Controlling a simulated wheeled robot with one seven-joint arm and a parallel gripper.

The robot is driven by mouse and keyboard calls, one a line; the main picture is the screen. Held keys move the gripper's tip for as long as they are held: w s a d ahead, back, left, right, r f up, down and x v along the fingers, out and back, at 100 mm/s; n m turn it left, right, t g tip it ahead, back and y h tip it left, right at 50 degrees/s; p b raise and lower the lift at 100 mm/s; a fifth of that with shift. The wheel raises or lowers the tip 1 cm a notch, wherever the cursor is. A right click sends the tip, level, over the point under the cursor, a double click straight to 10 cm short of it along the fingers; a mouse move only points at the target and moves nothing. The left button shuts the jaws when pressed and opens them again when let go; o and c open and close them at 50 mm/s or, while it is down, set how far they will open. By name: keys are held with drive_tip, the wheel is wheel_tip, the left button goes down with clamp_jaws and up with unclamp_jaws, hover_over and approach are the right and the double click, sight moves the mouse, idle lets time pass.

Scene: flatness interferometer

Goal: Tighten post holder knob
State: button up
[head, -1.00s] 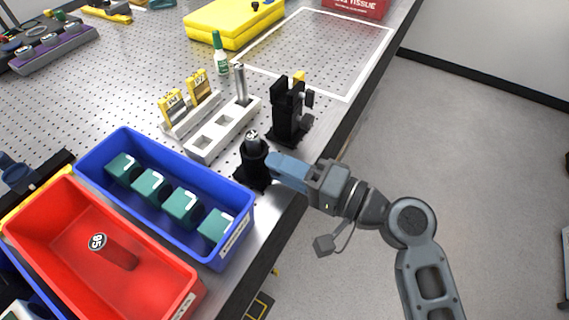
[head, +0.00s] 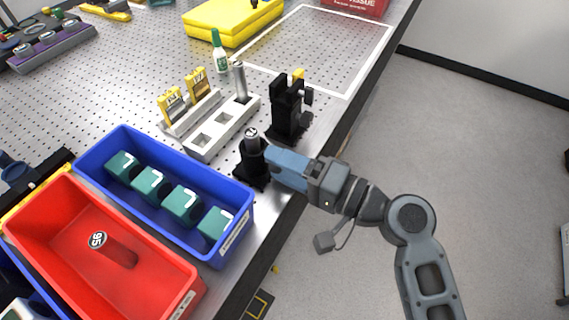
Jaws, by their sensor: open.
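A black post holder (head: 251,168) stands upright on the optical table near its front edge, with a metal post top (head: 251,134) showing in it. My gripper (head: 270,165) reaches in from the right, its blue fingers level with the holder's right side. The fingertips are at or very near the holder, where its knob would be. The knob itself is hidden behind the fingers, and I cannot tell whether they touch it. The jaws are open.
A blue bin (head: 238,240) with several green blocks and a red bin (head: 165,278) with a post stand at left. A white rack (head: 205,147) and a black mount (head: 288,112) stand close behind the holder. The floor at right is clear.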

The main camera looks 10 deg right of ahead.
drive_tip(key=b+v, duration=0.1)
drive_tip(key=v, duration=0.6)
drive_tip(key=shift+s+d+b, duration=0.3)
drive_tip(key=shift+b, duration=0.1)
drive_tip(key=s+d+f+m+t+h, duration=0.1)
drive_tip(key=s+d+f+h, duration=0.35)
drive_tip(key=s, duration=0.25)
drive_tip(key=s+d+f+t+h, duration=0.1)
drive_tip(key=s+d+f+h, duration=0.3)
drive_tip(key=s+f+h, duration=0.25)
drive_tip(key=s+d+r+n+t+h, duration=0.2)
drive_tip(key=s+r+n, duration=0.4)
drive_tip(key=s+r, duration=0.5)
drive_tip(key=s, duration=0.3)
drive_tip(key=shift+h, duration=0.4)
drive_tip(key=shift+s+d, duration=0.1)
